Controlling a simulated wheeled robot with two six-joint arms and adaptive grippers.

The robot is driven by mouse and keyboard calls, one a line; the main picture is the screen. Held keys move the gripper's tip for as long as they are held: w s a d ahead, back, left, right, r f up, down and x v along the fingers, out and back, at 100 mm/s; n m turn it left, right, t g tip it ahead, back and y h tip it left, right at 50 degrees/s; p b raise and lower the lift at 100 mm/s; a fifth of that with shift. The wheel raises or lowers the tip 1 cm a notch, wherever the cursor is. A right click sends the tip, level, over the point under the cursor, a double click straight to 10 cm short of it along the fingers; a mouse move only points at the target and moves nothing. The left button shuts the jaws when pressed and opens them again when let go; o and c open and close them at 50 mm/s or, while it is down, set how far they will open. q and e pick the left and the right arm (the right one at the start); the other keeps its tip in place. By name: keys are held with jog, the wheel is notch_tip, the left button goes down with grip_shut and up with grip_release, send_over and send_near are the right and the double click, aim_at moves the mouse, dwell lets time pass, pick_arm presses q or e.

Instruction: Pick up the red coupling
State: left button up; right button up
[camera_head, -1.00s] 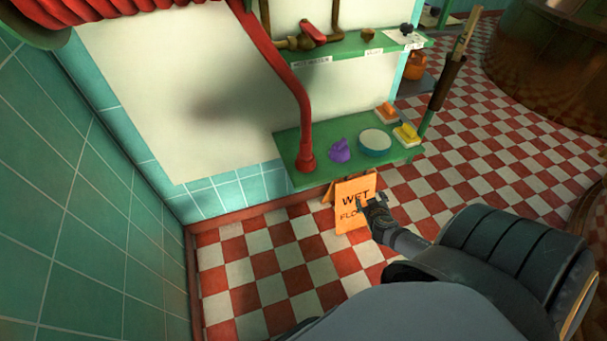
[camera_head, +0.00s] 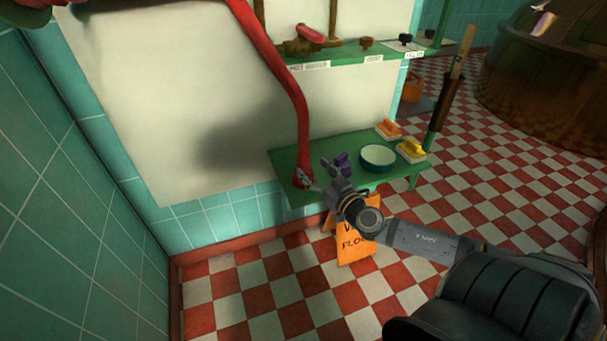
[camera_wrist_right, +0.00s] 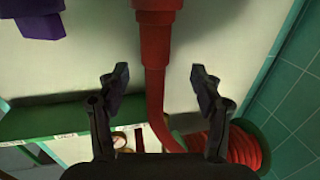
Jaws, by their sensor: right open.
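The red coupling (camera_head: 304,183) is the thick lower end of the red hose (camera_head: 299,110), standing on the lower green shelf. In the right wrist view the coupling (camera_wrist_right: 157,32) hangs from the top middle, and its narrower neck and hose run down between my fingers. My right gripper (camera_head: 316,171) is at the coupling, its fingers partly overlapping it in the head view. In the right wrist view the gripper (camera_wrist_right: 159,77) is open, with a finger on each side of the red part and gaps between. My left gripper is out of view.
The lower green shelf (camera_head: 287,160) also holds a purple cloth-like thing (camera_head: 342,160), a bowl (camera_head: 378,157) and two brushes (camera_head: 411,149). An orange wet-floor sign (camera_head: 354,249) stands below. An upper shelf (camera_head: 345,56) carries taps. Checkered floor lies open to the right.

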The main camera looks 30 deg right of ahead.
aim_at(308, 160)
jog(key=shift+w, duration=0.85)
jog(key=w, duration=0.3)
jog(key=shift+d+r, duration=0.1)
jog(key=shift+d, duration=0.3)
jog(key=shift+w+p, duration=0.8)
jog(key=shift+w, duration=0.25)
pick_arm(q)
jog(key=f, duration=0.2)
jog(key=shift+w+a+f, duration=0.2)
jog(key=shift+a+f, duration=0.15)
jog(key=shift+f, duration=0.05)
pick_arm(e)
jog(key=c, duration=1.1)
jog(key=shift+c, duration=0.4)
